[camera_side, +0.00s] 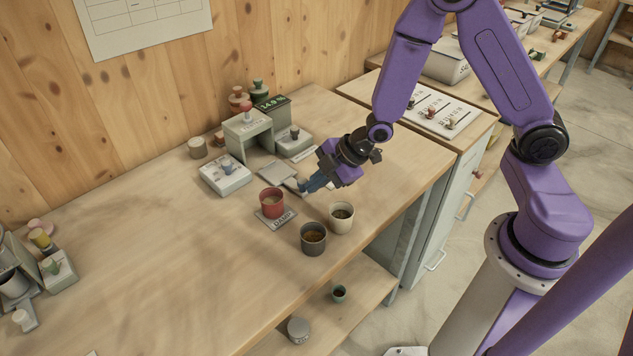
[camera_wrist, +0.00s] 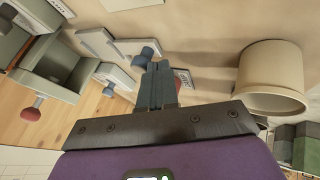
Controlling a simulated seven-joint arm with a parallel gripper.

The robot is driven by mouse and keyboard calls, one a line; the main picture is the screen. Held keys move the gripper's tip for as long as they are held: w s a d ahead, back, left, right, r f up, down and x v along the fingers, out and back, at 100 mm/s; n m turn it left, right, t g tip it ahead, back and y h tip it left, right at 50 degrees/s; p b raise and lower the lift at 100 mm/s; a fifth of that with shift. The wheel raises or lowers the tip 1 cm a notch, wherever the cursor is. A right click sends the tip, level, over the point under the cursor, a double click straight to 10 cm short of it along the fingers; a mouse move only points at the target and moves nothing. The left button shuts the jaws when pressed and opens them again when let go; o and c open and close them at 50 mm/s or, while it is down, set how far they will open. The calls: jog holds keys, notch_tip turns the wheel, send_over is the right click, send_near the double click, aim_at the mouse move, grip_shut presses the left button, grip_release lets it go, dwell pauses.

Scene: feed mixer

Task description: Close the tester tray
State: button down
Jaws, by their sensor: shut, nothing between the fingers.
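The tester is a pale grey-green arch-shaped housing (camera_side: 247,135) with a red knob on top, standing near the wall; it also shows at the left of the wrist view (camera_wrist: 38,55). What looks like its tray, a flat grey plate (camera_side: 275,171), lies out in front of the arch opening. It appears as a pale plate in the wrist view (camera_wrist: 97,43). In the wrist view the fingertips (camera_wrist: 158,68) are together. I cannot tell whether they touch the tray.
A grey box with a blue knob (camera_side: 226,175) stands left of the tray. Red (camera_side: 272,203), cream (camera_side: 342,217) and dark (camera_side: 313,239) cups stand in front, the red one on a labelled card. A box with a dark knob (camera_side: 292,138) stands behind. The bench's left middle is clear.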

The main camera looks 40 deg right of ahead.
send_near(283, 179)
jog(key=w+f, duration=0.1)
jog(key=w, duration=0.1)
jog(key=w+a+f, duration=0.1)
jog(key=w, duration=0.1)
jog(key=w+f, duration=0.2)
jog(key=shift+w+a, duration=0.1)
jog(key=shift+a, duration=0.3)
jog(key=s, duration=0.3)
jog(key=shift+s, duration=0.35)
jog(key=s+d+r+m+g+h, duration=0.1)
jog(key=s+d+r+m+h, duration=0.15)
jog(key=s+r, duration=1.2)
jog(key=s+d+r+m+g+h, duration=0.1)
jog(key=s+g, duration=0.3)
jog(key=s, duration=1.4)
jog(key=shift+s+d+m+g+h, duration=0.3)
jog(key=shift+s+d+m+h, duration=0.05)
jog(key=shift+d, duration=0.35)
